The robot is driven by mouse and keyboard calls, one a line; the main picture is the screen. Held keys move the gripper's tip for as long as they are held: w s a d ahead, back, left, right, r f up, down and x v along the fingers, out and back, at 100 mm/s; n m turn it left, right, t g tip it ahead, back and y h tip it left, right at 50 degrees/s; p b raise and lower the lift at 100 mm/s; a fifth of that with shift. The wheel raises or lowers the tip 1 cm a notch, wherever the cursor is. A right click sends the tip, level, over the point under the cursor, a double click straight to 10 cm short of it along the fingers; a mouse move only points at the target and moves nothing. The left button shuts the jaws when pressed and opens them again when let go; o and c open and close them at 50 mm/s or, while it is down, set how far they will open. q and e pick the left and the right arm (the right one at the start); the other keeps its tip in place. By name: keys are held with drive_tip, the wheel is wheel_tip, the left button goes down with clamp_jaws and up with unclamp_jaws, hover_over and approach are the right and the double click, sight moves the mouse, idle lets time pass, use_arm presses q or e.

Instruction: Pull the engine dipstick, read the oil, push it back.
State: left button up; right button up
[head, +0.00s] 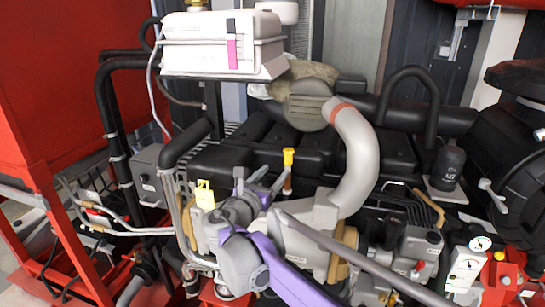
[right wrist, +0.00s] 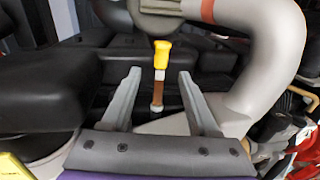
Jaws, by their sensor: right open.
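The engine dipstick has a yellow handle (head: 289,157) on a brown-orange shaft, and it stands upright in the middle of the engine. In the right wrist view the yellow handle (right wrist: 162,53) is above a brown shaft that runs down to a pale collar (right wrist: 156,110). My right gripper (head: 268,180) is open just left of and in front of the dipstick in the head view. In the right wrist view its two grey fingers (right wrist: 160,76) stand apart on either side of the shaft, with gaps on both sides. My left gripper is not in view.
A thick grey curved pipe (head: 359,155) rises right of the dipstick. Black engine covers (head: 232,165) lie behind it. A white tank (head: 222,45) stands above at the back. Red frame (head: 45,215) is at left; gauges (head: 468,262) are at lower right. Space around the handle is tight.

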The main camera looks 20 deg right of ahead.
sight(287, 159)
drive_tip(key=p+x, duration=0.1)
drive_tip(key=x, duration=0.9)
drive_tip(key=shift+w+d, duration=0.1)
drive_tip(key=shift+d, duration=0.25)
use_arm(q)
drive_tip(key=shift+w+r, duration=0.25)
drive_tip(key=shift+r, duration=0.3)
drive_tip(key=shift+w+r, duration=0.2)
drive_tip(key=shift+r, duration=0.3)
use_arm(e)
clamp_jaws()
